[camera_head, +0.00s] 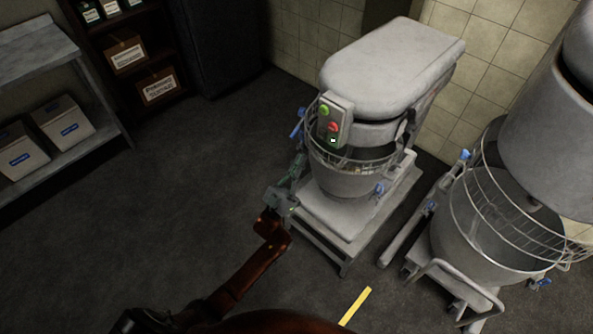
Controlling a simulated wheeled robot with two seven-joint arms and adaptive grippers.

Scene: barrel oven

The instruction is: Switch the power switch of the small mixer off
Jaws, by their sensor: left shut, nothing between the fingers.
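The small mixer (385,68) stands in the middle right, pale grey, with a bowl (345,180) behind a wire guard. A control panel (336,112) on its front left carries a green button (324,110), a red button (333,127) and, below them, a small dark switch (332,140) with a light mark. The switch's position is too small to tell. My left gripper (299,160) is shut and empty, left of the bowl and below the panel, apart from the switch. Whether it touches the guard I cannot tell. My right gripper is not in view.
A larger mixer (555,110) with a wire guard and bowl stands close on the right. A metal shelf (70,150) with boxes and a dark rack (150,45) stand at the left. The floor (170,200) between is clear. A yellow strip (355,306) lies in front.

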